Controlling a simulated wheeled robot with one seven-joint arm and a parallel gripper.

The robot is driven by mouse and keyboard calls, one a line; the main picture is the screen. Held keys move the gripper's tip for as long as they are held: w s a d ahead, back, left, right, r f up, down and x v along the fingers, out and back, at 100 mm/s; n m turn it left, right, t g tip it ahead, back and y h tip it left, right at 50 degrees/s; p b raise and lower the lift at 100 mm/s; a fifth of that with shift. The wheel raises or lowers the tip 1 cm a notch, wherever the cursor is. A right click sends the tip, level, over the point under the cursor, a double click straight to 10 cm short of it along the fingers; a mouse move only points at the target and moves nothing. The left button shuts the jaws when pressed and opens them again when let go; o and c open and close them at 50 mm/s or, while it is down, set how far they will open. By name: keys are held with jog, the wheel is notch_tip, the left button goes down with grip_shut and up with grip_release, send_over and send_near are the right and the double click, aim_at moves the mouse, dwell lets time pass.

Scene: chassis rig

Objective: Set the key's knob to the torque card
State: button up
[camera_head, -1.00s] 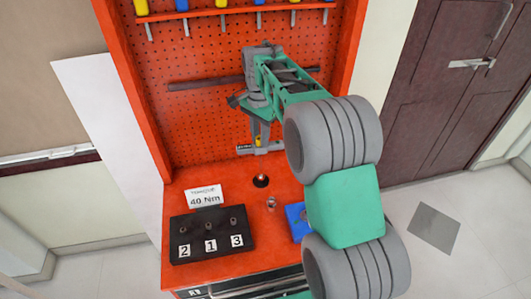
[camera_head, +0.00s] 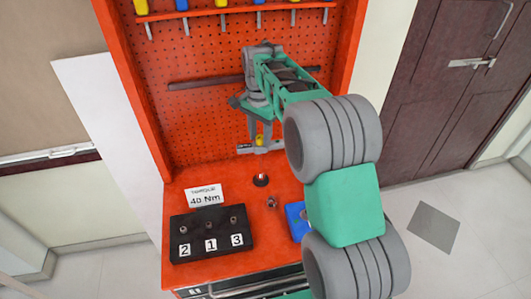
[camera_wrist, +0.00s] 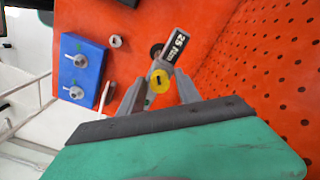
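The torque card (camera_head: 205,196) stands at the back left of the red bench and reads 40 Nm. The key (camera_head: 245,148) is a grey tool held above the bench in front of the pegboard. In the wrist view, the key's label (camera_wrist: 175,46) reads 25 Nm, and its yellow knob (camera_wrist: 160,81) faces the camera. My gripper (camera_wrist: 160,88) has a grey finger on each side of the key by the knob and appears shut on it. The exact contact is hard to see. In the head view, my gripper (camera_head: 262,135) is partly hidden behind my arm.
A black block (camera_head: 190,250) with labels 2, 1, 3 sits at the bench's front left. A blue block (camera_wrist: 81,90) with two grey fittings lies to the right. A small nut (camera_head: 271,202) and a dark round socket (camera_head: 261,180) are on the bench. The pegboard (camera_head: 205,120) stands close behind.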

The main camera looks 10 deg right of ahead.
jog(key=n+p, duration=0.1)
jog(key=n, duration=0.4)
jog(key=shift+r+p, duration=0.15)
jog(key=shift+p, duration=0.15)
jog(key=n+p, duration=0.1)
jog(key=n, duration=0.4)
jog(key=shift+c, duration=0.2)
jog(key=c, duration=0.8)
